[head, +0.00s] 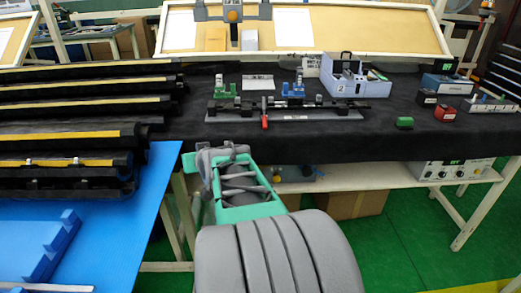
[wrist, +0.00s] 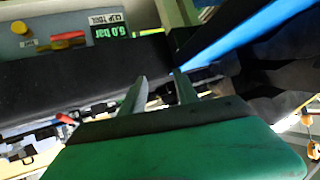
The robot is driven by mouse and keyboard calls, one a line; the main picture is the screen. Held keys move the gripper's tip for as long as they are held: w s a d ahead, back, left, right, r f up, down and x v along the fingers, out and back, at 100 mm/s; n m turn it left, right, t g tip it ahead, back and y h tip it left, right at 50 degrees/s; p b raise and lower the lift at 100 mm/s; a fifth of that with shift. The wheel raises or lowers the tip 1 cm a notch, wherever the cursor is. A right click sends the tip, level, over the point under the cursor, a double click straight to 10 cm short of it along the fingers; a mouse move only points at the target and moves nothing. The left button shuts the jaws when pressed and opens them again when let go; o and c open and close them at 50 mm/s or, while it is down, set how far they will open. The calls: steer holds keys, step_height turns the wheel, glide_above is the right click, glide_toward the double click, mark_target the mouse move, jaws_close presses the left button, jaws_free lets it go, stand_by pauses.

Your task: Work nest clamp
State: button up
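The work nest is a long grey plate (head: 330,115) with black fixtures along it, on the black-covered table. A red clamp handle (head: 265,121) stands upright at its front, left of its middle. A red handle-like piece (wrist: 67,119) also shows at the left of the wrist view. My gripper (wrist: 160,82) has two pale fingers spread apart with nothing seen between them. In the head view my arm reaches the table's front edge, left of and nearer than the nest; the fingertips cannot be made out there. Whether the clamp is closed cannot be told.
Green (head: 226,88) and blue (head: 294,89) fixtures stand behind the nest. A blue-grey bin (head: 345,82) and small red and green boxes are to the right. Racks of dark trim (head: 80,125) and a blue board (head: 120,220) are left. A control box (head: 448,170) sits on the lower shelf.

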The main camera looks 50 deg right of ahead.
steer(key=s+d+f+m+t+h+b, duration=0.1)
steer(key=s+d+f+m+h+b, duration=0.15)
steer(key=d, duration=0.85)
steer(key=m+h+b, duration=0.3)
steer(key=h, duration=0.2)
glide_toward(266, 128)
steer(key=shift+t, duration=0.4)
steer(key=x, duration=0.2)
steer(key=f+x, duration=0.1)
steer(key=x, duration=0.1)
steer(key=shift+w, duration=0.15)
steer(key=x, duration=0.6)
steer(key=shift+w+d+r, duration=0.15)
steer(key=shift+d+r, duration=0.05)
steer(key=shift+d, duration=0.25)
steer(key=shift+w+d+r+h, duration=0.1)
steer(key=shift+w+d+h, duration=0.15)
steer(key=shift+w+d, duration=0.1)
steer(key=shift+c, duration=0.6)
jaws_close()
